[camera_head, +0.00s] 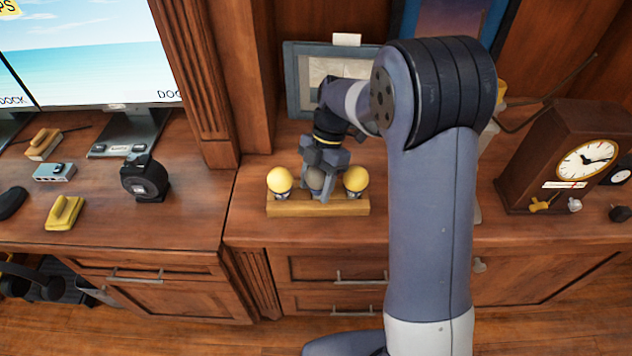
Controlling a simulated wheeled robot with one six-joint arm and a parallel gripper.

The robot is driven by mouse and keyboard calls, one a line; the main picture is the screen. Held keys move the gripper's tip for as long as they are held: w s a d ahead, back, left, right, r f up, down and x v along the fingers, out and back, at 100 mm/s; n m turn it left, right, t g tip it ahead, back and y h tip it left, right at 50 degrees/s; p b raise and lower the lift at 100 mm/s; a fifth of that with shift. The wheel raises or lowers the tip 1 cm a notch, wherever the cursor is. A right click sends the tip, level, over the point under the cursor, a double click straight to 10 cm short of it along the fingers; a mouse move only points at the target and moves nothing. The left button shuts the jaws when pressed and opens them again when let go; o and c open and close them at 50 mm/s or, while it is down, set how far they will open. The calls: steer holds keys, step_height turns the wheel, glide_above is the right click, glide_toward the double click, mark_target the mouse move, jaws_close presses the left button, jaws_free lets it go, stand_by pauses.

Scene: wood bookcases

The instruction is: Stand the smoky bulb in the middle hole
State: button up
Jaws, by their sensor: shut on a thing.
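The wooden bulb holder (318,208) lies on the counter in the middle of the view. A yellow bulb (279,181) stands at its left end and another yellow bulb (355,179) at its right end. My gripper (318,180) is above the middle of the holder, pointing down, shut on the smoky bulb (315,178). The smoky bulb is grey and sits between the two yellow bulbs, partly covered by my fingers. Its base is hidden, so I cannot tell whether it is inside the middle hole or just above it.
A framed picture (300,85) leans behind my gripper. A brown clock (540,165) stands to the right. A black tape measure (145,178) and a yellow object (64,212) lie on the left counter.

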steer(key=shift+f, duration=0.35)
steer(key=o, duration=0.8)
steer(key=shift+r, duration=0.1)
steer(key=shift+r+p, duration=4.05)
steer(key=shift+r, duration=1.9)
